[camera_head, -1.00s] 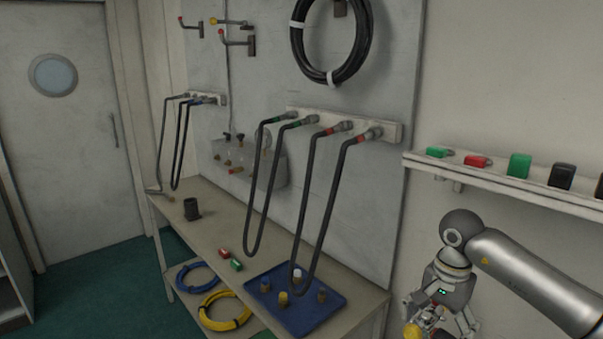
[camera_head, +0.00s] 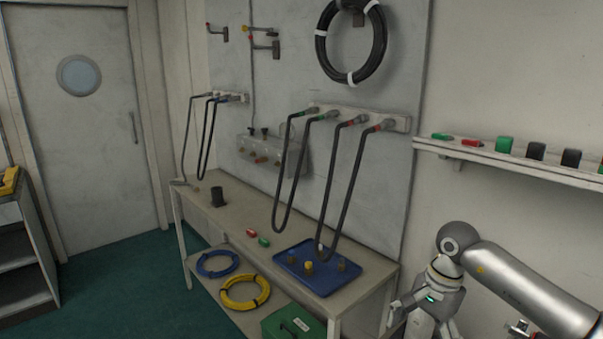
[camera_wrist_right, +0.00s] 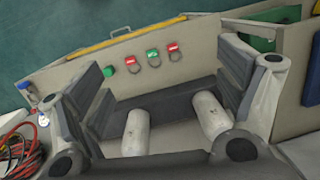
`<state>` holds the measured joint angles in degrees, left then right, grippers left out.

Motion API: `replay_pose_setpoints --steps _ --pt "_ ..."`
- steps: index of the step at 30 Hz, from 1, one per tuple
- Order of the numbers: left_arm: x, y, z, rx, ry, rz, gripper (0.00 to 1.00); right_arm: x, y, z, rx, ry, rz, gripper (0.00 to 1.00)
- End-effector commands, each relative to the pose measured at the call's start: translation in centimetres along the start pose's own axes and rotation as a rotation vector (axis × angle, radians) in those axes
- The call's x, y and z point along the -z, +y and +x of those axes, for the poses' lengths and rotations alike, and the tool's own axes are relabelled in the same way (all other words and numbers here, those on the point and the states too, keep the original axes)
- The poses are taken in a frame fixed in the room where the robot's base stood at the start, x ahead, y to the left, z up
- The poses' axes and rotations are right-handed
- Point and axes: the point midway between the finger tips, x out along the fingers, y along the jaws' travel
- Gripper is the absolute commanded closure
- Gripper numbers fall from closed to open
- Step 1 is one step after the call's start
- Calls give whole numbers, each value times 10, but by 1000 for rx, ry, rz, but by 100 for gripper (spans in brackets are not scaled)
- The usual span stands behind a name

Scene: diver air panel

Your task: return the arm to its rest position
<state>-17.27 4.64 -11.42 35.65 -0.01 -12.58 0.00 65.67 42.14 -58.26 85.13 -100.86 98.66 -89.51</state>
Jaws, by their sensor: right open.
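My right arm comes in from the right in the head view, and its gripper (camera_head: 420,318) hangs at the lower right, partly cut off by the bottom edge. It is beside the right end of the workbench (camera_head: 234,210), apart from it as far as I can tell. In the right wrist view the gripper (camera_wrist_right: 165,85) has its two dark finger pads wide apart, with nothing between them. My left gripper is not in view.
The bench bears a blue tray (camera_head: 318,283) with several small fittings. Hoses hang from a wall manifold (camera_head: 345,119). A wall shelf (camera_head: 500,157) is above my right arm. The wrist view shows red and green tags (camera_wrist_right: 152,54) on a grey surface. Green floor (camera_head: 120,275) is open at left.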

Motion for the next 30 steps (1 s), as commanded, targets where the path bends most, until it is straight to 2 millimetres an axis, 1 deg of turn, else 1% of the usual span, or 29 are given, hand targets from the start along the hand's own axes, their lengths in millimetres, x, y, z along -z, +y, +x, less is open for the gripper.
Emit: replay_pose_setpoints --steps 1,5,8,11,14,15,17,18,20,21,23,24,26,27,28,29,30 --pt "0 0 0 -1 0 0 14 -7 -4 10 15 -44 26 11" --pt "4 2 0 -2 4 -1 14 -29 -21 31 71 -176 115 11" --pt "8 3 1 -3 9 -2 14 -50 -36 49 118 -310 219 11" --pt "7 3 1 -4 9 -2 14 -71 -53 66 164 -470 356 11" --pt "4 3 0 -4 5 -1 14 -92 -73 85 205 -671 554 11" --pt "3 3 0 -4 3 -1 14 -100 -82 93 217 -769 662 11" --pt "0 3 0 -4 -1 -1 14 -107 -97 107 231 -935 858 11" --pt "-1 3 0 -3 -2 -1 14 -107 -105 118 235 -1054 1013 11" --pt "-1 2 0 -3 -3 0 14 -100 -114 137 227 -1229 1268 11" --pt "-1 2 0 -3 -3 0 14 -91 -117 153 216 -1338 1448 11" --pt "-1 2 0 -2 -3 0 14 -72 -113 183 189 -1492 1731 11" --pt "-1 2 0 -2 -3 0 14 -58 -105 208 166 -1584 1931 11" --pt "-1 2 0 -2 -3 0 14 -40 -86 245 130 -1695 2205 11" --pt "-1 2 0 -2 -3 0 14 -29 -71 269 111 -1749 2367 11" --pt "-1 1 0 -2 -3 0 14 -23 -59 287 96 -1782 2481 11" --pt "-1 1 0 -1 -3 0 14 -18 -46 305 -81 1788 -2558 11" --pt "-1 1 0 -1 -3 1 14 -13 -27 327 -59 1674 -2480 11"
